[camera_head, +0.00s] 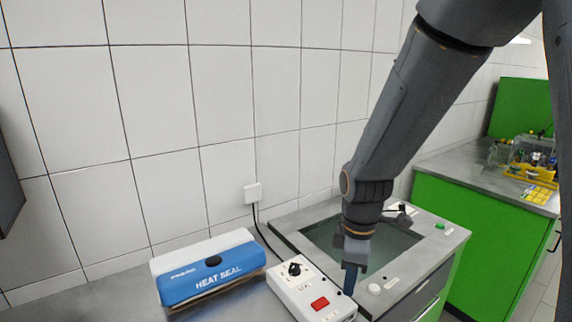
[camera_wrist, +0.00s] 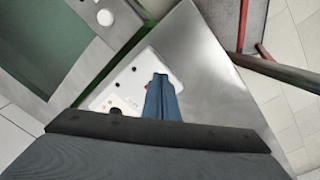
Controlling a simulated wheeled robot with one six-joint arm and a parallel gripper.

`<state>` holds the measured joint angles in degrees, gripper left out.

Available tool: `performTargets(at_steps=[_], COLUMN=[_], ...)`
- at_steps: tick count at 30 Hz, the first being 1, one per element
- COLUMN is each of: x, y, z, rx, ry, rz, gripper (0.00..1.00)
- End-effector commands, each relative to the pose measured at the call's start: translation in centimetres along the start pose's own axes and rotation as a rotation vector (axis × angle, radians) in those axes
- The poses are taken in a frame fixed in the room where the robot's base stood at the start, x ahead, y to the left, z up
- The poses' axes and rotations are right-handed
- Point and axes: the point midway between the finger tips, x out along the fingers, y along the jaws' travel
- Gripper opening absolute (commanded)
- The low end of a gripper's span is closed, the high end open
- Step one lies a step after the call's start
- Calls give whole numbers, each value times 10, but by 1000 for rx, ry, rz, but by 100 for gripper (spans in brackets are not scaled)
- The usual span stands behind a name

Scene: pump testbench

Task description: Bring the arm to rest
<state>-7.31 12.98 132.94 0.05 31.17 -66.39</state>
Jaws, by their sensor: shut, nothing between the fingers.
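My arm reaches down from the upper right in the head view. My gripper (camera_head: 350,279) points down over the right edge of a white control box. In the wrist view my gripper (camera_wrist: 160,82) shows as blue fingers shut together, with nothing between them. The white control box (camera_head: 311,296) has a black knob and a red switch. It also shows under the fingers in the wrist view (camera_wrist: 129,80). I cannot tell whether the fingertips touch the box.
A blue and white heat sealer (camera_head: 207,268) stands left of the control box. A sunken glass-covered basin (camera_head: 320,232) with a metal rim lies behind my gripper. A green cabinet (camera_head: 480,225) with a yellow rack (camera_head: 535,172) stands at the right. A tiled wall closes the back.

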Motion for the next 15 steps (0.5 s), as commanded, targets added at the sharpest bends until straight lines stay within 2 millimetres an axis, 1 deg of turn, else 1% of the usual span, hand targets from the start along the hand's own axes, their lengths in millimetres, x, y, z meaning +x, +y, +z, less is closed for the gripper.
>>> performTargets(at_steps=[1,3,9,12,15], x=[3,6,13,16,19], y=[-4,-10,-28,-37,-43], z=[8,18,44,54,62], rx=[121,298,795,1001,1153], ry=[3,8,30,42,52], rz=[8,17,39,46,50], gripper=[0,0,0,0,0])
